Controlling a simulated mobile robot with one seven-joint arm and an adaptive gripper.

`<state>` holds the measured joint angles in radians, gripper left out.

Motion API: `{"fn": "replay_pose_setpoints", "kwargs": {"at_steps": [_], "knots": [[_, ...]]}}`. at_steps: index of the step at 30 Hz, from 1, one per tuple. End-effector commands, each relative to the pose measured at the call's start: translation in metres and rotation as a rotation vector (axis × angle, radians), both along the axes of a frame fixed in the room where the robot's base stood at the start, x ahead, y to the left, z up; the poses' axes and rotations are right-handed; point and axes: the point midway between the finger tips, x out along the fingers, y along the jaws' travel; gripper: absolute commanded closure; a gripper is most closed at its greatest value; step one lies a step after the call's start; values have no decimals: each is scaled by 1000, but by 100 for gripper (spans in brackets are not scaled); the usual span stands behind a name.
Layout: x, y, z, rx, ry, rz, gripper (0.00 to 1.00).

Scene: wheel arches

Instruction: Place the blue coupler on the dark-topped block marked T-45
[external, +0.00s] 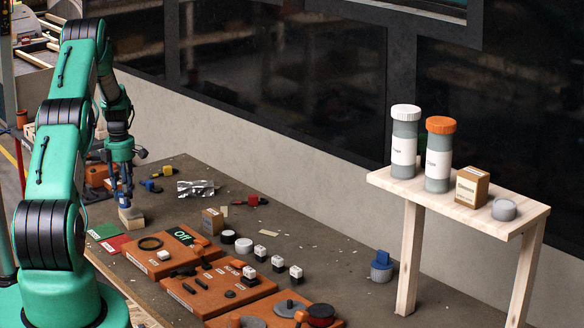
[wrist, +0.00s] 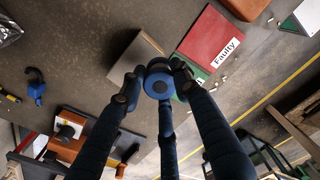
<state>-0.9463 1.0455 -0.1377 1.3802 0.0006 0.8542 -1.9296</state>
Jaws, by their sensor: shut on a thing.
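My gripper (wrist: 156,92) is shut on the blue coupler (wrist: 159,77), a round blue piece with a pale centre, seen from above in the wrist view. A pale wooden block with a greyish top (external: 131,218) stands right below the fingers. In the wrist view the block (wrist: 134,56) shows beside the coupler, partly covered by it and a finger. I cannot read any T-45 mark, nor tell whether coupler and block touch.
A red mat marked Faulty (wrist: 212,39) and a green mat (external: 103,231) lie beside the block. Orange fixture boards (external: 160,262) with small parts fill the bench front. A blue part (external: 381,265) stands at right, near a wooden shelf (external: 457,190) with bottles.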

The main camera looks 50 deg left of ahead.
Motion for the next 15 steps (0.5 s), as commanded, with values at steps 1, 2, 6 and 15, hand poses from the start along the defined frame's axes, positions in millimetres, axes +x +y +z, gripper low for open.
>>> {"fn": "replay_pose_setpoints", "kwargs": {"at_steps": [1, 2, 6, 15], "knots": [[3, 3, 0, 0, 0, 0, 90], [4, 5, 0, 0, 0, 0, 90], [6, 8, -1, 1, 0, 0, 90], [6, 8, -1, 1, 0, 0, 90]]}}
